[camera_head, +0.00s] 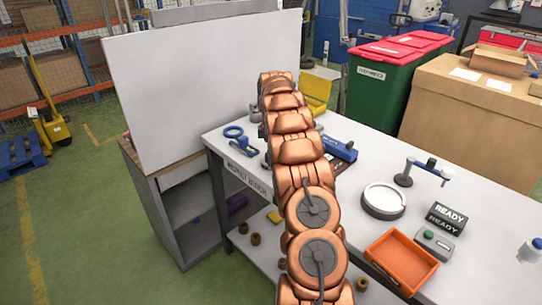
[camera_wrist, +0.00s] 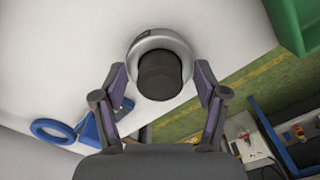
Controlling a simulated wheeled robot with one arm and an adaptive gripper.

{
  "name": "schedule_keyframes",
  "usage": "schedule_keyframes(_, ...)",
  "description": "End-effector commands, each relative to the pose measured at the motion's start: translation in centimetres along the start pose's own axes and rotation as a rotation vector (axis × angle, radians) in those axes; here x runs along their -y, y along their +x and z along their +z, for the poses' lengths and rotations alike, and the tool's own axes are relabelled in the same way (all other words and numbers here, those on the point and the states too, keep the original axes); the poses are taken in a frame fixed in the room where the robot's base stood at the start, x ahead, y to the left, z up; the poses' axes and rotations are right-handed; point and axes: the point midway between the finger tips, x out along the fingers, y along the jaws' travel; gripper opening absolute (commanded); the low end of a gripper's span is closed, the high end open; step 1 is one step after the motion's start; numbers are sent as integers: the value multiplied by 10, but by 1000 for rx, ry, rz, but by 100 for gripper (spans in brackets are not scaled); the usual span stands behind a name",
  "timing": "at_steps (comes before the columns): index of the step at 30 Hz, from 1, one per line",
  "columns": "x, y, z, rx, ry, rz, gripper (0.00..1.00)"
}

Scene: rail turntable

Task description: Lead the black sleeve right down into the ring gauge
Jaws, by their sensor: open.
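The black sleeve (camera_wrist: 160,76) shows in the wrist view, its dark round end towards the camera. It stands in or over the grey ring gauge (camera_wrist: 150,41), whose rim curves around its far side. I cannot tell how deep it sits. My gripper (camera_wrist: 161,72) is open, with one finger on each side of the sleeve and a gap to both. In the head view a grey bit of what looks like the gauge (camera_head: 255,113) shows at the left edge of my arm. My arm hides the sleeve and my gripper there.
A blue ring-handled tool (camera_head: 234,132) lies on the white bench to the left, also in the wrist view (camera_wrist: 52,130). A yellow bin (camera_head: 318,90) and a blue item (camera_head: 340,149) are close right of my arm. A round white dish (camera_head: 384,200) and orange tray (camera_head: 401,261) stand further right.

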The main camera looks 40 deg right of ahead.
Motion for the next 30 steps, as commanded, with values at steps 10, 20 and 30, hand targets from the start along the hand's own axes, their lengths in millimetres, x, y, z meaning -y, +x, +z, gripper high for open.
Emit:
schedule_keyframes(10, -1, -11, 0, 0, 0, 2, 72)
schedule_keyframes(20, -1, -53, -1, -1, -1, 3, 72)
schedule_keyframes(30, 0, -74, 0, 0, 0, -2, 72)
